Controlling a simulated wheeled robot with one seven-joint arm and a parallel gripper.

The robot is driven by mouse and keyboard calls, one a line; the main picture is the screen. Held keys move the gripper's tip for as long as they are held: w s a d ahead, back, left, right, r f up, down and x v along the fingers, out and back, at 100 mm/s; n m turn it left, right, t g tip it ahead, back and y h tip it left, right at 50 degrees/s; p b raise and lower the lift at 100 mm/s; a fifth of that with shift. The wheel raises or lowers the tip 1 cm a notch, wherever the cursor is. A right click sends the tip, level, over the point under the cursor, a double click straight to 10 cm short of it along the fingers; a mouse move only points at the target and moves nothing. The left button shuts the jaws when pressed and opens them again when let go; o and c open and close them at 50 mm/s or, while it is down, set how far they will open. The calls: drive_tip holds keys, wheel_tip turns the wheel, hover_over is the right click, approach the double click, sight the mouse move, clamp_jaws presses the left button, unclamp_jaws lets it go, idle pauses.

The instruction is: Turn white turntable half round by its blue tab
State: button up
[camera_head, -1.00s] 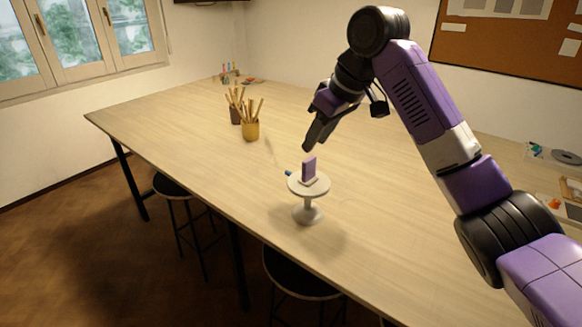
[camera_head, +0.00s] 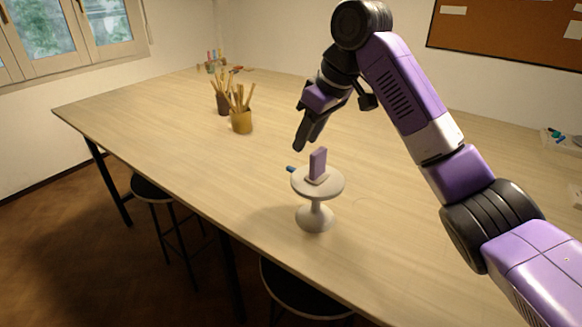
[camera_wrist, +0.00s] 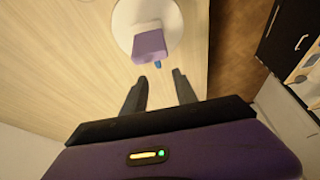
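The white turntable (camera_head: 317,184) stands on a pedestal near the table's front edge. A purple upright block (camera_head: 318,164) rests on a small pale base on its top. The blue tab (camera_head: 291,169) sticks out at the turntable's far left rim; in the wrist view the tab (camera_wrist: 157,65) shows beside the block, on the side toward my fingers. My gripper (camera_head: 299,146) is above and behind the turntable, pointing down, apart from the tab. In the wrist view my gripper (camera_wrist: 159,90) has its two fingers spread, with nothing between them.
The wooden table (camera_head: 170,130) is clear around the turntable. A yellow cup (camera_head: 241,122) and a dark cup (camera_head: 223,105), both with wooden tools, stand farther back left. Black stools (camera_head: 300,290) stand below the front edge. Small items lie at the right edge.

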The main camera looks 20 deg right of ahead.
sight(292, 168)
drive_tip(key=shift+w+f+b, duration=0.2)
drive_tip(key=shift+w+f, duration=0.15)
drive_tip(key=shift+f, duration=0.25)
drive_tip(key=shift+w+f+b, duration=0.15)
drive_tip(key=shift+w+f, duration=0.15)
drive_tip(key=shift+f, duration=0.25)
drive_tip(key=shift+p+x, duration=0.3)
drive_tip(key=shift+x, duration=3.2)
drive_tip(key=shift+a, duration=0.1)
clamp_jaws()
